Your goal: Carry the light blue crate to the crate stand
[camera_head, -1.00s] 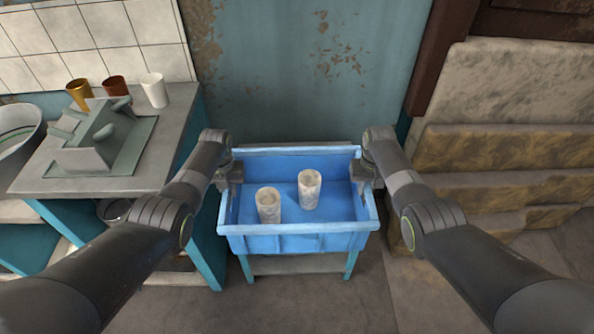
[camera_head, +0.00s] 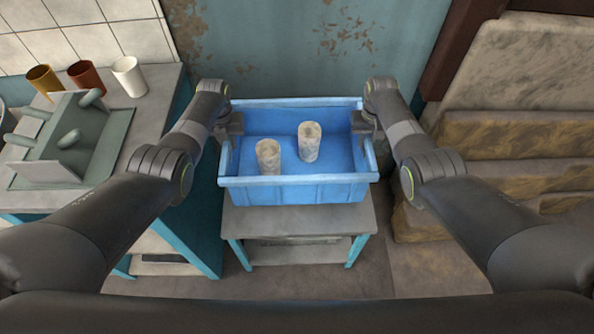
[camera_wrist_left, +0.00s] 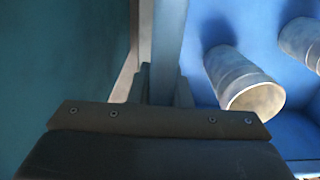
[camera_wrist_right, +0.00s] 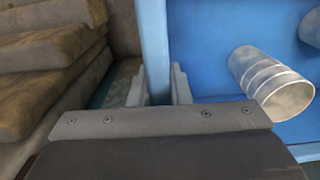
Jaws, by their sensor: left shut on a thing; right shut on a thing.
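The light blue crate (camera_head: 300,191) is in the middle of the head view, upright, over a small stand (camera_head: 300,220) with a grey top and teal legs. I cannot tell whether the crate touches the stand's top. Two whitish cups (camera_head: 268,156) (camera_head: 310,142) stand inside the crate. My left gripper (camera_head: 232,130) is shut on the crate's left wall, seen edge-on in the left wrist view (camera_wrist_left: 168,50). My right gripper (camera_head: 362,128) is shut on the crate's right wall, also seen in the right wrist view (camera_wrist_right: 154,50).
At the left is a table (camera_head: 150,110) with a grey-green rack (camera_head: 70,140) and a gold (camera_head: 43,79), a brown (camera_head: 84,76) and a white cup (camera_head: 128,76). Stacked stone slabs (camera_head: 520,135) stand at the right. A worn teal wall (camera_head: 300,50) is close behind.

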